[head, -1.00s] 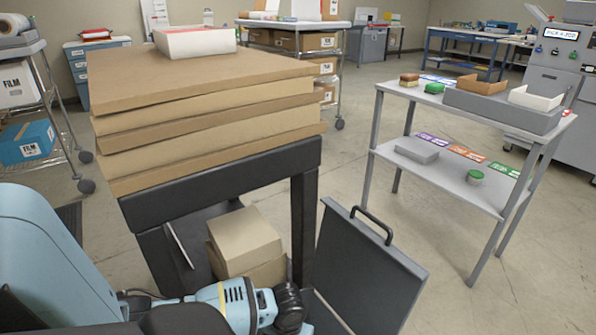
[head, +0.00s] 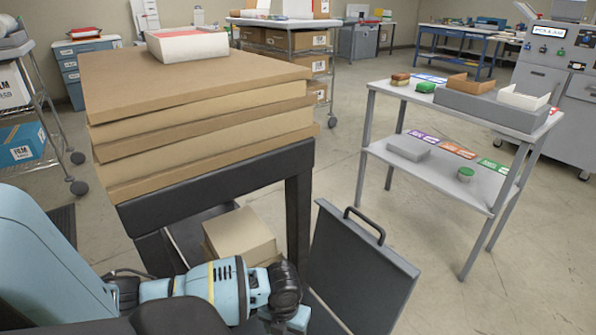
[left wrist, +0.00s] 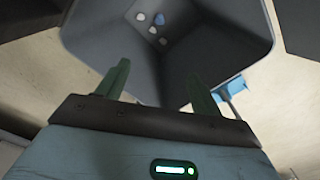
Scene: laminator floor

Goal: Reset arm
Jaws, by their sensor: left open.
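My left arm (head: 225,290) comes in from the lower left in the head view. It is bent in front of the dark cart, and its gripper is cut off or hidden there. In the left wrist view my left gripper (left wrist: 159,78) is open, with two green fingers apart and nothing between them. Beyond the fingers is a dark grey, deep-walled bin (left wrist: 215,45). A few small white and blue pieces (left wrist: 155,25) lie inside it. I cannot tell whether the fingertips are within the bin's rim. My right arm is not in view.
A dark cart (head: 225,180) carries stacked brown boards (head: 200,90) and a white-and-red box (head: 188,45), close by. A two-tier grey table (head: 440,190) stands right. Open floor (head: 530,250) lies around it.

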